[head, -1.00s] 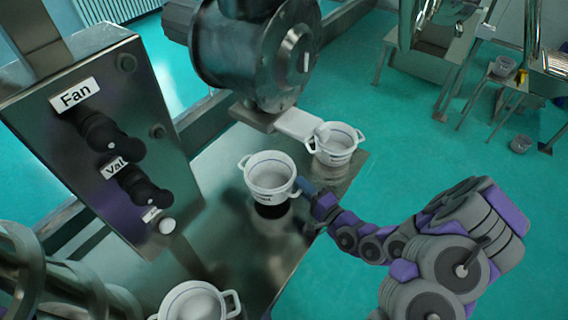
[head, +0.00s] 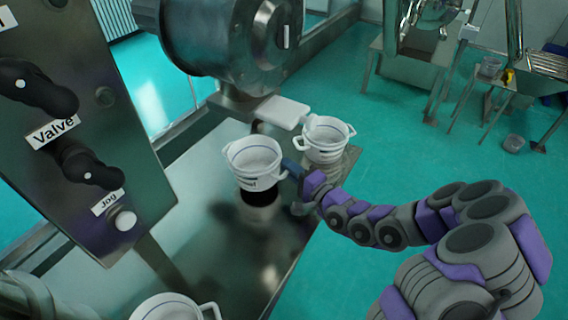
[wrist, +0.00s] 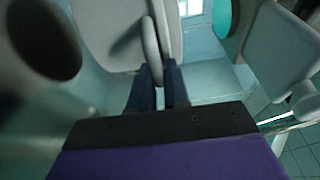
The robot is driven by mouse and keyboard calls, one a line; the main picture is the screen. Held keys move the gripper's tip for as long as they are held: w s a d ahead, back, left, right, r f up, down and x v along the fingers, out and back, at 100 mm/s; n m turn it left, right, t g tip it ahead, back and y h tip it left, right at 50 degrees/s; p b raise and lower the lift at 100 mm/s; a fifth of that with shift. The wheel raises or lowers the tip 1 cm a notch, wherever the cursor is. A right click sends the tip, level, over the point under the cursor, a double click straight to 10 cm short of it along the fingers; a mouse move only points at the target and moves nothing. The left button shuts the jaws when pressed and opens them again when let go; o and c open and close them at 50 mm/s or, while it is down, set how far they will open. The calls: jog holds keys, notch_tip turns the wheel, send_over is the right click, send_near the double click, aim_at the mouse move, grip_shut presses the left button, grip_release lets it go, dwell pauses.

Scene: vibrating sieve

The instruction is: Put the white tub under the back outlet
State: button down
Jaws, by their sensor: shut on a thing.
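My gripper (head: 293,170) is shut on the right handle of a white tub (head: 254,160) with dark print. The tub is upright and looks held a little above the metal table (head: 215,225), with a dark reflection below it. In the wrist view my fingers (wrist: 158,88) pinch the pale handle (wrist: 150,45), and the tub body (wrist: 105,28) is behind. A white outlet chute (head: 283,112) juts out below the grey drum (head: 225,40). A second white tub (head: 326,145) stands beside the chute's end. Which outlet is the back one is unclear.
A third white tub (head: 172,308) is partly cut off at the bottom edge. A control panel (head: 90,130) with knobs stands at left. The table between panel and held tub is clear. Stands with equipment (head: 410,80) are farther back.

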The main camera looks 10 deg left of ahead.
jog(key=w+a+f, duration=0.1)
jog(key=w, duration=0.1)
jog(key=w+a+f+b, duration=0.1)
jog(key=w+f, duration=0.1)
jog(key=w+a+f+b, duration=0.1)
jog(key=w, duration=0.2)
jog(key=shift+f, duration=0.2)
jog(key=shift+a+r, duration=0.1)
jog(key=shift+a, duration=0.1)
jog(key=c, duration=1.2)
grip_release()
jog(key=shift+a, duration=0.1)
jog(key=shift+o, duration=0.5)
jog(key=shift+d, duration=0.25)
jog(key=shift+s+d, duration=0.2)
jog(key=shift+d, duration=0.05)
jog(key=p+v, duration=0.1)
jog(key=v, duration=1)
jog(key=shift+s+p, duration=0.15)
jog(key=shift+p, duration=0.25)
